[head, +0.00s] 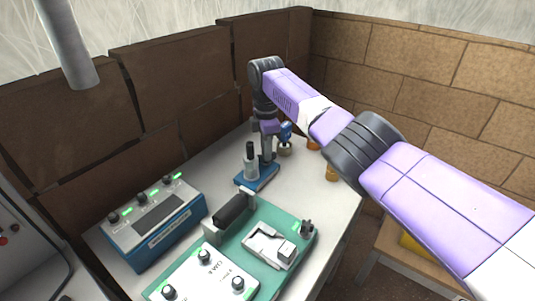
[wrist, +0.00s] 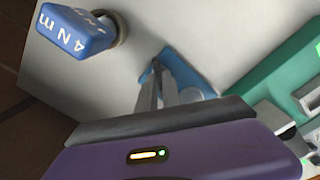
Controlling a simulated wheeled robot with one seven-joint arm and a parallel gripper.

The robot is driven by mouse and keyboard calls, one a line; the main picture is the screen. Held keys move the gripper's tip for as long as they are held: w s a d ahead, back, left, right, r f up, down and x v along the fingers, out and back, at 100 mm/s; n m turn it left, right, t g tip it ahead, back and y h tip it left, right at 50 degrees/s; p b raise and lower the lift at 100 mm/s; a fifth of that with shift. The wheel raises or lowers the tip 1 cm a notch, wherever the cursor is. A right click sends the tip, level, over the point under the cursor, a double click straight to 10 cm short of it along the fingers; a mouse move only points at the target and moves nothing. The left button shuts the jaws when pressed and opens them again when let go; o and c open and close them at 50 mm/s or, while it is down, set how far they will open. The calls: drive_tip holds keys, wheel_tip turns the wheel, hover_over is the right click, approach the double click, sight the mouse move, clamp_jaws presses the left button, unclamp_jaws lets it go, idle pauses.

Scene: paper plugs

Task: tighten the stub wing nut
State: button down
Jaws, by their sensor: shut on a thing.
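My gripper (head: 267,158) points down at the right end of a small blue base (head: 258,183) on the table. In the wrist view, its two grey fingers (wrist: 162,78) come close together over the blue base (wrist: 195,76). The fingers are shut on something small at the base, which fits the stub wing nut. The nut itself is hidden by the fingertips, so I cannot make out its wings or how it is turned. A clear cylinder with a black top (head: 250,160) stands upright on the base, left of my gripper.
A blue tool handle marked 4 N m (wrist: 75,32) stands in a round holder close beside my gripper. A green board (head: 301,251) with a grey fixture lies nearer the front. A blue box with knobs (head: 152,224) stands left. Orange-brown pieces (head: 331,173) sit at the right edge.

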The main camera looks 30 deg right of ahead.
drive_tip(key=m+p, duration=0.2)
drive_tip(key=m, duration=0.1)
drive_tip(key=shift+r+m, duration=0.15)
drive_tip(key=shift+m, duration=0.15)
drive_tip(key=m+p, duration=0.1)
drive_tip(key=m, duration=0.4)
drive_tip(key=m+p, duration=0.1)
drive_tip(key=m, duration=0.7)
drive_tip(key=shift+p, duration=0.3)
drive_tip(key=m, duration=0.7)
drive_tip(key=shift+m, duration=0.4)
drive_tip(key=m, duration=0.3)
drive_tip(key=shift+m, duration=0.7)
